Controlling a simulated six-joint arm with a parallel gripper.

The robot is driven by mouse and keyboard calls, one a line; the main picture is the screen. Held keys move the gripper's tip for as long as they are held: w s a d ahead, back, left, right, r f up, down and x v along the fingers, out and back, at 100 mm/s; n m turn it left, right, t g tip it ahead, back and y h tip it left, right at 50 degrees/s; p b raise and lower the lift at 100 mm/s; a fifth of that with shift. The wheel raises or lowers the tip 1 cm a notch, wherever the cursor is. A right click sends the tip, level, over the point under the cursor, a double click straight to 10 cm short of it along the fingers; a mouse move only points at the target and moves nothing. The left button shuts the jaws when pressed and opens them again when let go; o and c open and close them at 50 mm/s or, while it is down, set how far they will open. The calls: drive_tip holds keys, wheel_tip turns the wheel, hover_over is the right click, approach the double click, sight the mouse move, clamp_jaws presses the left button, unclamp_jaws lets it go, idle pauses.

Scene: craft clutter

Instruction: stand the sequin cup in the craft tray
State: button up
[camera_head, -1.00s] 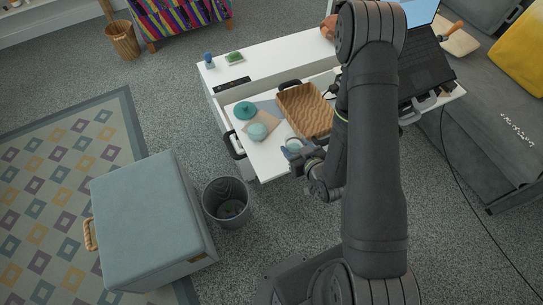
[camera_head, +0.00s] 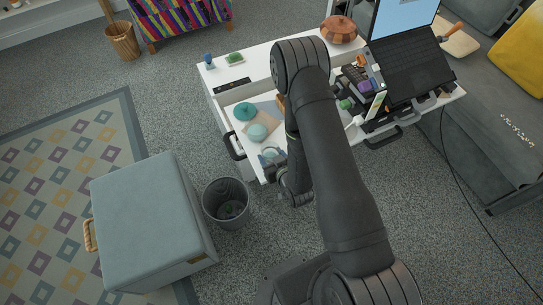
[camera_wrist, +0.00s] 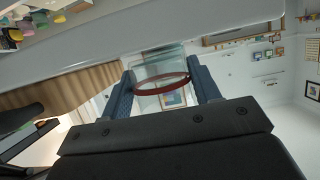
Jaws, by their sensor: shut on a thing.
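My gripper (camera_wrist: 160,82) is shut on a clear cup with a red band (camera_wrist: 160,78), which sits between the two blue-grey fingers in the wrist view. I take it to be the sequin cup; I cannot make out sequins in it. In the head view my gripper (camera_head: 275,160) holds the cup (camera_head: 269,152) near the front edge of the open drawer. The wooden, wavy-grained craft tray is mostly hidden behind my arm; a sliver of it (camera_head: 280,101) shows in the head view. Wavy wood, likely the tray (camera_wrist: 72,87), shows at left in the wrist view.
A dark teal round piece (camera_head: 245,111) and a lighter teal pot (camera_head: 257,132) sit left of my arm. A cluttered organiser (camera_head: 362,82) and a laptop (camera_head: 413,70) are to its right. A bin (camera_head: 227,201) stands on the floor below the drawer.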

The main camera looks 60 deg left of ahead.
drive_tip(key=shift+f, duration=0.2)
drive_tip(key=shift+f, duration=0.15)
drive_tip(key=o, duration=1)
drive_tip(key=v, duration=0.7)
drive_tip(key=shift+d, duration=0.3)
